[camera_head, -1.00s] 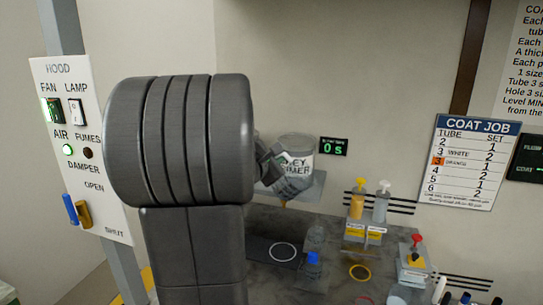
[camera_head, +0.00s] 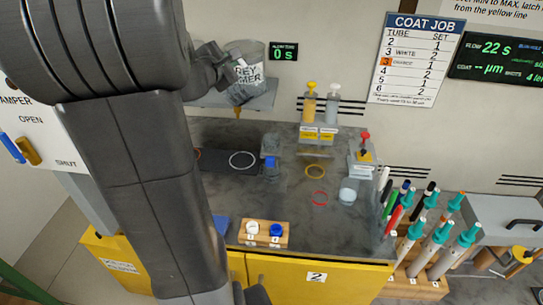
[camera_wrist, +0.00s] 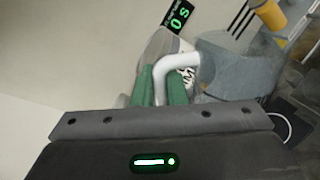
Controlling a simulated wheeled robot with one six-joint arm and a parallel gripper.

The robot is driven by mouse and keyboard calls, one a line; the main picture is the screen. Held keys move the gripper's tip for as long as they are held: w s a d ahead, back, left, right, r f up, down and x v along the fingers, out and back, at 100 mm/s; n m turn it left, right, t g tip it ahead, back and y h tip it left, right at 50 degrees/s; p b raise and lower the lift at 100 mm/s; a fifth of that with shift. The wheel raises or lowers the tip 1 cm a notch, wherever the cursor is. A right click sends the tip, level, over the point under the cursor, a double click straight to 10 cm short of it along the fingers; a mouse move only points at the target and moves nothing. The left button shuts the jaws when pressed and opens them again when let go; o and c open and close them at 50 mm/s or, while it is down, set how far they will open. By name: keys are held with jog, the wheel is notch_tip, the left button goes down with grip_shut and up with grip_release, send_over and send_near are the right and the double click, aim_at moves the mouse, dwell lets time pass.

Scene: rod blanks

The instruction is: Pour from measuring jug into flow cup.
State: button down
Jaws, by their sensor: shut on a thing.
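My gripper (camera_head: 226,66) is at the back left of the bench, partly behind my arm. In the wrist view, its green fingers (camera_wrist: 162,85) are shut on the white handle of the measuring jug (camera_wrist: 182,60). The pale jug (camera_head: 250,72), lettered in dark print, is up by the back wall in the head view. Just below it is a grey shape with an orange tip, seemingly the flow cup (camera_head: 240,98), at a grey wall bracket. I cannot tell whether they touch, how far the jug is tilted, or whether liquid is running.
A small display (camera_head: 284,52) reads 0 s. Two pump bottles (camera_head: 320,103) stand at the back.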

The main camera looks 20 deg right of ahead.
jog(key=shift+s+d+r+m+y+b, duration=0.15)
jog(key=shift+s+d+r+m+b, duration=0.3)
jog(key=shift+d+m+b, duration=0.15)
jog(key=shift+s+d+r+m+y+b, duration=0.15)
jog(key=shift+s+d+r+m+b, duration=0.3)
jog(key=shift+m, duration=0.25)
dwell(6.7)
